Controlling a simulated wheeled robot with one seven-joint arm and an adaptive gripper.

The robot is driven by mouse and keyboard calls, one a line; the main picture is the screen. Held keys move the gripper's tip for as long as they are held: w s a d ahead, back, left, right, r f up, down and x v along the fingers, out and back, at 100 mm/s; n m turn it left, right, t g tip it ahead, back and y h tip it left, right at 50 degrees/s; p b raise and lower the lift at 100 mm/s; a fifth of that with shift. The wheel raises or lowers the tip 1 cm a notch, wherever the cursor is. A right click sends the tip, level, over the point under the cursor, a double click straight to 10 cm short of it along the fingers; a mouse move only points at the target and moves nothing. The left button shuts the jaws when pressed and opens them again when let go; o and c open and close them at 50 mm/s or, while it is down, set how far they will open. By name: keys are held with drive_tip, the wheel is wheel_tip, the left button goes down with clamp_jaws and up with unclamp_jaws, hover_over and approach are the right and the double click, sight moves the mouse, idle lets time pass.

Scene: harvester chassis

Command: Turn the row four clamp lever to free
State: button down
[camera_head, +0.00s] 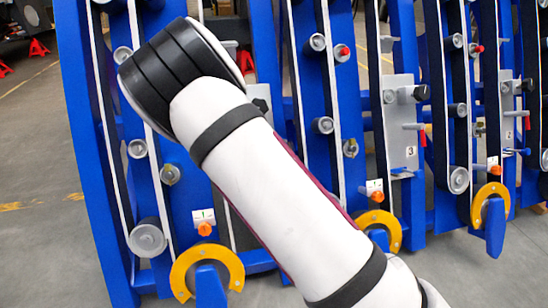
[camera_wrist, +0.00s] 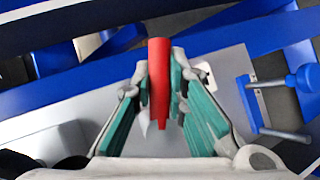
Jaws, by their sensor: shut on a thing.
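In the wrist view, my gripper (camera_wrist: 160,76) has its teal-padded fingers closed around a red lever handle (camera_wrist: 159,62), which points toward the top of the picture. A grey plate (camera_wrist: 215,100) lies behind it, with a small white label (camera_wrist: 204,69) partly hidden by the right finger. I cannot read a row number there. In the head view my own white arm covers the middle, and my gripper is hidden. A plate marked 3 (camera_head: 403,125) with a red-tipped lever (camera_head: 421,138) shows to the right of my arm.
Blue frames (camera_head: 88,150) with rollers stand in rows. Yellow hooks (camera_head: 383,228) and orange knobs (camera_head: 377,196) sit low on them. Open floor (camera_head: 40,150) lies at left.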

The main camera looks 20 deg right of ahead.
drive_tip(key=shift+w+d+r+n+t+h+b, duration=0.1)
drive_tip(key=shift+n+t+h+b, duration=0.2)
drive_tip(key=shift+n+b, duration=0.25)
drive_tip(key=c, duration=1.6)
unclamp_jaws()
drive_tip(key=shift+o, duration=0.2)
drive_tip(key=shift+r, duration=0.1)
drive_tip(key=v, duration=1.2)
